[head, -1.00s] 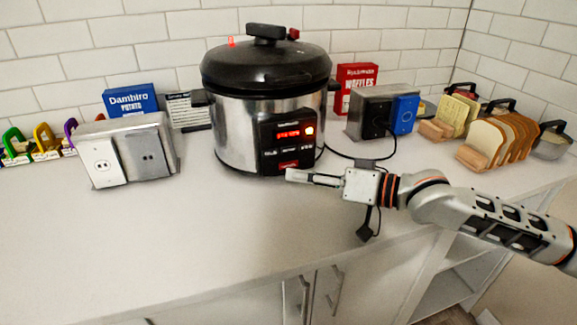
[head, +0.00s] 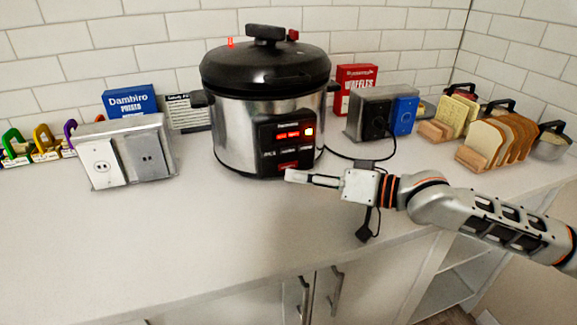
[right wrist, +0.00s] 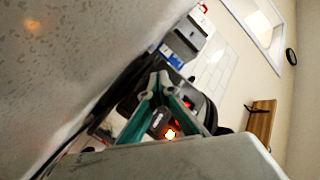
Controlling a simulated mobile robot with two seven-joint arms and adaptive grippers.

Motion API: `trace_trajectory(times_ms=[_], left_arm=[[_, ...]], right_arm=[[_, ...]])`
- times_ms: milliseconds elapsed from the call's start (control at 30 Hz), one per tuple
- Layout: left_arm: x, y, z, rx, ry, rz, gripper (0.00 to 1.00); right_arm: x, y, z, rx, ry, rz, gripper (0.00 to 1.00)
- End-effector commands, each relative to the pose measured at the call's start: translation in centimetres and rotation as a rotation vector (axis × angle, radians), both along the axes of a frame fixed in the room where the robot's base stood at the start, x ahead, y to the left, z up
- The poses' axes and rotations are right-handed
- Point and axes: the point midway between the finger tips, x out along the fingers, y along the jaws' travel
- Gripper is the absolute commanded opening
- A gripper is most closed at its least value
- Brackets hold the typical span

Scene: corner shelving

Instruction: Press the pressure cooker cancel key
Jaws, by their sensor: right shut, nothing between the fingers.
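The pressure cooker (head: 240,135), steel with a black lid, stands upright on the counter at the back wall. Its black front panel (head: 287,147) has a lit red display, a glowing orange light and several small keys. A red key (head: 289,165) sits at the panel's bottom; its label is too small to read. My right gripper (head: 289,175) is shut and empty, its tips just below and in front of this red key; I cannot tell whether they touch. In the right wrist view its teal fingers (right wrist: 158,80) converge, with the glowing light (right wrist: 170,134) between them. My left gripper is not in view.
An outlet box (head: 125,150) stands left of the cooker. Another outlet box (head: 378,112) with a plugged-in cord stands right, near a red waffle box (head: 357,83). Bread slices (head: 500,142) stand in a rack farther right. The counter front (head: 170,235) is clear.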

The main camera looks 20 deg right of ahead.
Motion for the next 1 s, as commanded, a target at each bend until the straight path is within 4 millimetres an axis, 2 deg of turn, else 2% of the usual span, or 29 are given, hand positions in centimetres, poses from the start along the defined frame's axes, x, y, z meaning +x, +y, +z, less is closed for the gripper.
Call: trace_trajectory(times_ms=[1000], left_arm=[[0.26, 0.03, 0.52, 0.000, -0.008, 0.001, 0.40]], right_arm=[[0.87, 0.03, 0.00, 0.000, 0.000, 0.000, 0.00]])
